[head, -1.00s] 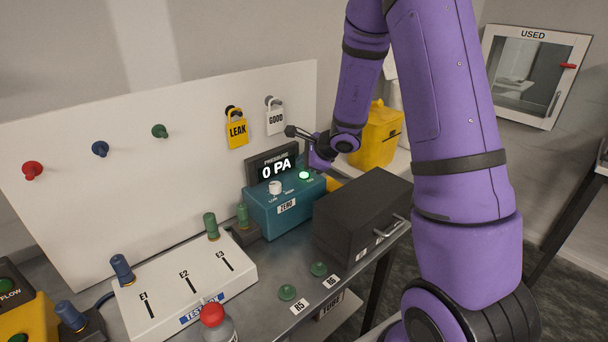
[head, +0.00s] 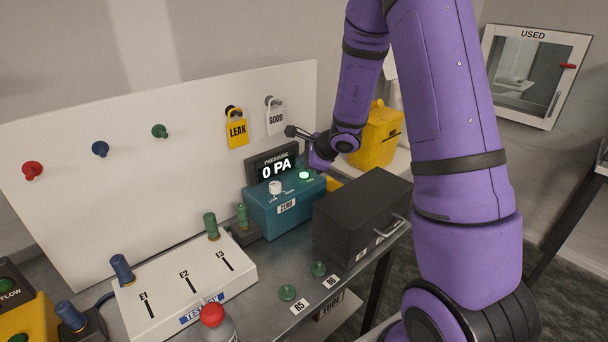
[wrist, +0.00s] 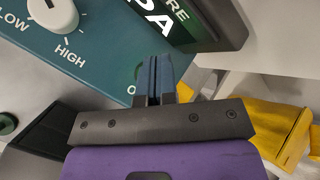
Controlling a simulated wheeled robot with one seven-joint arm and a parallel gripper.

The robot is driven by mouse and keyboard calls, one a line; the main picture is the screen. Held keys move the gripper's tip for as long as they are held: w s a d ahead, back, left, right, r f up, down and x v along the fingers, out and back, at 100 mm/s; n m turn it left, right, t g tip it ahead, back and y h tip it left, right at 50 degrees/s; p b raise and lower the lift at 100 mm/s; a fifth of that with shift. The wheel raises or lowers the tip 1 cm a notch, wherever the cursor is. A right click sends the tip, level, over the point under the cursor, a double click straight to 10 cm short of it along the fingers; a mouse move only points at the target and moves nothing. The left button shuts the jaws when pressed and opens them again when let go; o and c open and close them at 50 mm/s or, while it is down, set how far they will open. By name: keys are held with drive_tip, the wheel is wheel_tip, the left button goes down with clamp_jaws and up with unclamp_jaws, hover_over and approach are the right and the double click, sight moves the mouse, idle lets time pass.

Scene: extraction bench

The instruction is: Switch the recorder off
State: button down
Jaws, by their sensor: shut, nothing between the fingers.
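The teal pressure unit (head: 284,207), taken as the recorder though no such name is readable, stands on the bench below the board. Its dark display (head: 273,167) reads 0 PA. A white LOW/HIGH knob (head: 275,188) is on its top, also seen in the wrist view (wrist: 53,12). A green button (head: 304,175) on its top right is lit. My gripper (wrist: 156,75) is shut and empty, with its fingertips over the unit's top at this button. In the wrist view the fingers hide most of the button; only a green edge shows. Contact cannot be told.
A black box with a handle (head: 362,217) stands right of the teal unit. A yellow container (head: 376,135) is behind my wrist. A white test block (head: 185,290) and green knobs (head: 287,292) are in front. LEAK (head: 237,131) and GOOD (head: 275,119) tags hang above.

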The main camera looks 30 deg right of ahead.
sight(304, 175)
drive_tip(key=shift+f, duration=0.4)
drive_tip(key=shift+f, duration=0.4)
idle(0.8)
idle(0.3)
drive_tip(key=shift+r, duration=0.85)
drive_tip(key=shift+r, duration=0.1)
drive_tip(key=shift+r, duration=2.4)
